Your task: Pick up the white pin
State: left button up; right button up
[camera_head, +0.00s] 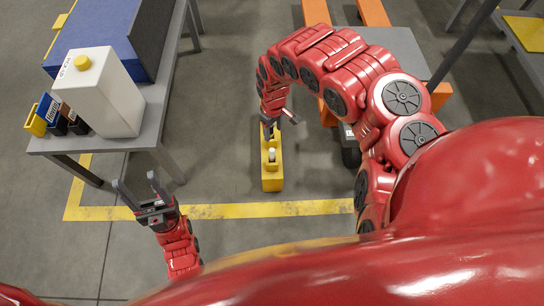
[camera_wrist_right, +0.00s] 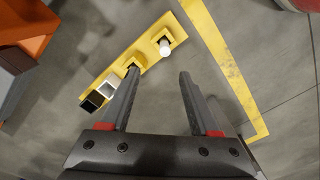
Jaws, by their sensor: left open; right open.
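A small white round-topped pin (camera_wrist_right: 165,50) stands in a slot of a long yellow holder (camera_wrist_right: 147,42) in the right wrist view. The pin also shows in the head view (camera_head: 272,155), on the yellow holder (camera_head: 272,183) at the middle. My right gripper (camera_wrist_right: 158,73) is open and empty, its two fingers pointing toward the holder with the pin just beyond the fingertips. My left gripper (camera_head: 136,180) is open and empty, left of the holder.
A grey table (camera_head: 120,143) at the left holds a white box with a yellow cap (camera_head: 100,95), small cartons and a blue machine (camera_head: 100,35). A white-and-black block (camera_wrist_right: 107,88) sits at the holder's other end. Yellow floor tape (camera_head: 250,210) runs in front.

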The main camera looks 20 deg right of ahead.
notch_tip(320, 180, down, 11)
jog(key=b, duration=0.5)
jog(key=shift+a+f, duration=0.15)
jog(key=f+b, duration=0.2)
jog(key=f, duration=0.1)
jog(key=f+b, duration=0.1)
jog(key=f, duration=0.1)
jog(key=shift+s+a+f, duration=0.15)
jog(key=shift+s+a, duration=0.05)
jog(key=shift+s, duration=0.2)
jog(key=shift+c, duration=0.2)
grip_shut()
